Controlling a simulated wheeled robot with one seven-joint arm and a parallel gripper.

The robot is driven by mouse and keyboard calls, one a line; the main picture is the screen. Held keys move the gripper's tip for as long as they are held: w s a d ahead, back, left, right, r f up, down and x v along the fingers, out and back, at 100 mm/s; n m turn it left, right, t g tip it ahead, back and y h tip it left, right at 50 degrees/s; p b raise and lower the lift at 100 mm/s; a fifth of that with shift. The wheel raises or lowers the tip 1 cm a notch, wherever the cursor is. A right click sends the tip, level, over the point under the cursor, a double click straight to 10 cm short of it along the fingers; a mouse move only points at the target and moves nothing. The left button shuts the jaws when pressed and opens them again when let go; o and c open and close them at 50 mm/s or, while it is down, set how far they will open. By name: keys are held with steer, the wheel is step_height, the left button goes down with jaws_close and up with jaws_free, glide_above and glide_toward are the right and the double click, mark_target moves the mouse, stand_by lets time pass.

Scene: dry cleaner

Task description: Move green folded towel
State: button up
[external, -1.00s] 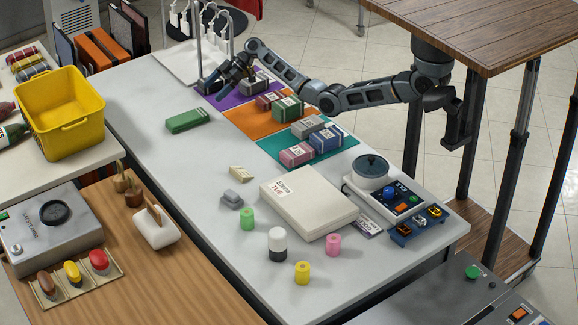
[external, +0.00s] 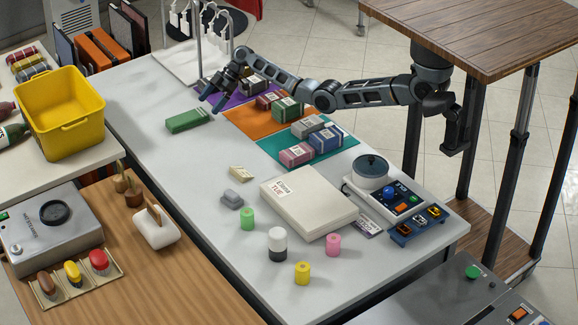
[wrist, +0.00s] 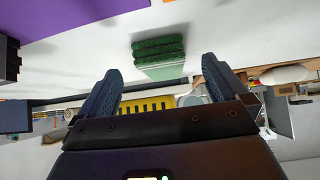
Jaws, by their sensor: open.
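The green folded towel (external: 187,120) lies flat on the white table (external: 200,165), left of the coloured mats, with clear table around it. In the wrist view the towel (wrist: 158,56) shows ahead, between the two fingers and beyond their tips. My gripper (external: 212,103) is open and empty. It is just right of the towel and above the table, apart from it. Its two fingers also show spread in the wrist view (wrist: 161,80).
Purple (external: 205,92), orange (external: 238,121) and teal (external: 268,150) mats lie to the right, with several folded bundles on them. A white rack (external: 205,50) stands behind. A yellow bin (external: 62,112) is at left. The table in front of the towel is clear.

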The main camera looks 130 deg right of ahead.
mark_target(205, 113)
steer(key=shift+x, duration=1.55)
steer(key=shift+c, duration=0.4)
steer(key=c, duration=1)
steer(key=shift+a+r+p, duration=0.2)
steer(key=shift+a+p, duration=0.5)
steer(key=shift+p, duration=0.5)
steer(key=a+p, duration=0.5)
steer(key=p, duration=0.2)
steer(key=shift+a, duration=0.25)
steer(key=a+p, duration=0.3)
steer(key=a, duration=0.1)
steer(key=a+p, duration=0.7)
steer(key=a, duration=0.2)
steer(key=shift+f, duration=0.25)
steer(key=o, duration=1.1)
